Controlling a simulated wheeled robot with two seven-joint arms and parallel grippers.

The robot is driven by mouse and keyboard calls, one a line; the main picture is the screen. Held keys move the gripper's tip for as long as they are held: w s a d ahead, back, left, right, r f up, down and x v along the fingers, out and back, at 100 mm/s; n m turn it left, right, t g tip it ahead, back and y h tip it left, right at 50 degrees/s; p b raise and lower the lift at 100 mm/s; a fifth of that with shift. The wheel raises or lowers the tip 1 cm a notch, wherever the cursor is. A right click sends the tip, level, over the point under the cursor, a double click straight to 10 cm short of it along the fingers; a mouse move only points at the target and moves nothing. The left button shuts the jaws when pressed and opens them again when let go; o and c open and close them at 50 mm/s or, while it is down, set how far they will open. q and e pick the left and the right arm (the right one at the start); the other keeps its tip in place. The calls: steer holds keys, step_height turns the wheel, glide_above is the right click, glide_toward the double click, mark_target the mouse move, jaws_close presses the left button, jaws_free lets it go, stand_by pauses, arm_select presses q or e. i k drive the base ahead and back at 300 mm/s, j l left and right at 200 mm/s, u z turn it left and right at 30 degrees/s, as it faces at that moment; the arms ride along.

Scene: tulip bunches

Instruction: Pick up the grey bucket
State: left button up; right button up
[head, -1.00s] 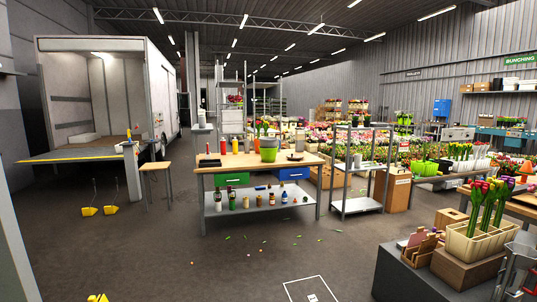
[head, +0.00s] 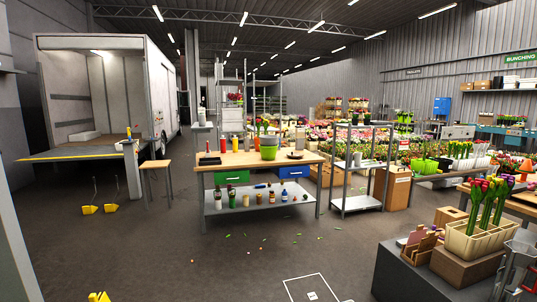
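A small grey container (head: 357,159), which looks like the grey bucket, stands on the upper shelf of a metal rack right of the wooden workbench. It is small in the picture, so its handle and contents cannot be made out. Another pale grey vessel (head: 201,117) stands on a tall stand behind the workbench. It is too far away to tell whether it is a bucket. Neither of my grippers shows in the head view, and nothing seen here is held.
The workbench (head: 217,165) carries a green pot (head: 269,147), bottles and tools. A dark table (head: 406,273) with a cream tulip crate (head: 458,243) stands at front right. A truck (head: 105,105) stands at left. The floor between is mostly open, with small scraps and a white floor marking (head: 312,291).

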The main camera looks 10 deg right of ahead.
mark_target(268, 141)
steer(key=i+l+z, duration=0.1)
steer(key=i, duration=0.7)
steer(key=i+l+z, duration=0.1)
steer(key=i, duration=0.7)
steer(key=i+j, duration=0.1)
steer(key=i, duration=0.55)
steer(key=i+j, duration=0.1)
steer(key=i, duration=0.5)
steer(key=i+j+z, duration=0.1)
steer(key=i, duration=0.55)
steer(key=i+j, duration=0.15)
steer(key=i, duration=0.5)
steer(key=i+l+z, duration=0.2)
steer(key=i+z, duration=0.6)
steer(key=i+j+z, duration=0.1)
steer(key=i+z, duration=0.25)
steer(key=i, duration=0.2)
